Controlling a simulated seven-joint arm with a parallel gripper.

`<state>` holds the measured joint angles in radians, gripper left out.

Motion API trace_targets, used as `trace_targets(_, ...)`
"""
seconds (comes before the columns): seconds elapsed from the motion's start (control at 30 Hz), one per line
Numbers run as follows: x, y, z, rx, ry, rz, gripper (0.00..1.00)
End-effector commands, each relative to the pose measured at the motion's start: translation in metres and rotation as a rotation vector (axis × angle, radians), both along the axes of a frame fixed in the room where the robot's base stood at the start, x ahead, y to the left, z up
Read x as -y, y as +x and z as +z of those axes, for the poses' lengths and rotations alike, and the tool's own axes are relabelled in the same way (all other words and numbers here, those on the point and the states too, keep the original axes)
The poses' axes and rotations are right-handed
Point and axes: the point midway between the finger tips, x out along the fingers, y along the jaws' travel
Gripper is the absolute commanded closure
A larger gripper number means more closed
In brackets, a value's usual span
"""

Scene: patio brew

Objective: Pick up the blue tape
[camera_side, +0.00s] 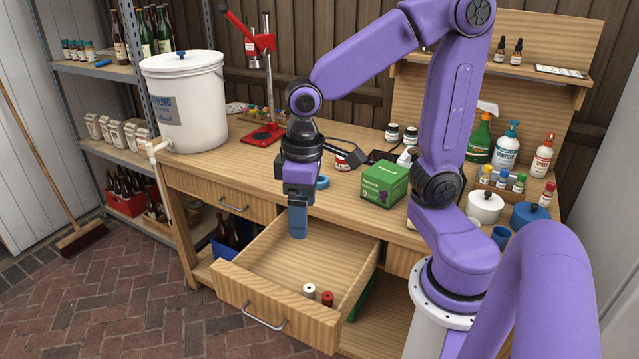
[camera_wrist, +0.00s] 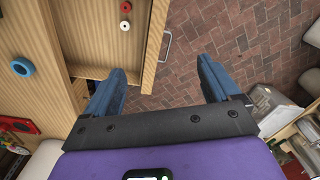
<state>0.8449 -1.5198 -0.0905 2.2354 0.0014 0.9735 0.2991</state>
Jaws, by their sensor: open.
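The blue tape (camera_side: 321,182) is a small blue ring on the workbench top, just behind and right of my gripper in the side view. In the wrist view the blue tape (camera_wrist: 22,67) lies at the far left, well outside my fingers. My gripper (camera_side: 298,222) points down over the open drawer (camera_side: 338,250), its blue fingers at about the drawer's back left part. In the wrist view my gripper (camera_wrist: 163,78) is open, with nothing between the fingers but the drawer front and brick floor below.
A white spool (camera_side: 309,290) and a red spool (camera_side: 327,298) stand in the drawer's front corner. A green box (camera_side: 384,184) stands right of the tape. A red bench press (camera_side: 264,133) and white bucket (camera_side: 187,102) stand to the left.

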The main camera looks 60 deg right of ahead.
Motion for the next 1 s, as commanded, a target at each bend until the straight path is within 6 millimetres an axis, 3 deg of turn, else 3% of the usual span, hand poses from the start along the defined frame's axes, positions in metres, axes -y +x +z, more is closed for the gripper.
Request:
trace_targets(0.1,0.016,0.042,0.003,-0.005,-0.002,-0.243,0.11)
trace_targets(0.27,0.050,0.094,0.005,-0.009,0.000,-0.564,0.11)
trace_targets(0.5,0.126,0.157,0.004,-0.015,0.001,-1.045,0.11)
trace_targets(0.73,0.223,0.191,-0.002,-0.020,0.004,-1.507,0.11)
trace_targets(1.0,0.341,0.190,-0.014,-0.026,0.008,-2.000,0.11)
